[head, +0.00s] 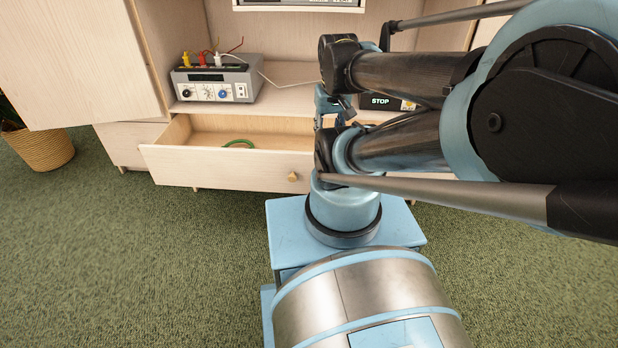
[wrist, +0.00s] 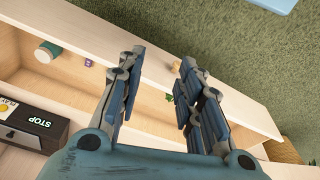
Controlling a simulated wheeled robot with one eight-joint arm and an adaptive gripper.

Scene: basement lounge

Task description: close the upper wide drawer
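The wide wooden drawer (head: 225,168) stands pulled out at the bottom of the cabinet, below the shelf, with its inside showing. Its small wooden knob (head: 292,177) is on the front, and a green curved thing (head: 238,143) lies inside. The drawer front (wrist: 235,98) also runs diagonally through the wrist view, with the knob (wrist: 173,68) beyond the fingertips. My gripper (wrist: 160,62) is open and empty, fingers apart, over the drawer. I cannot tell whether it touches the drawer. In the head view my arm hides the drawer's right part.
A grey instrument (head: 215,82) with plugs stands on the shelf above the drawer, left of a black STOP box (head: 380,101). A cabinet door (head: 75,65) stands open at left. In the wrist view a green-and-wood cylinder (wrist: 47,52) lies inside the drawer. Green carpet (head: 120,260) in front is clear.

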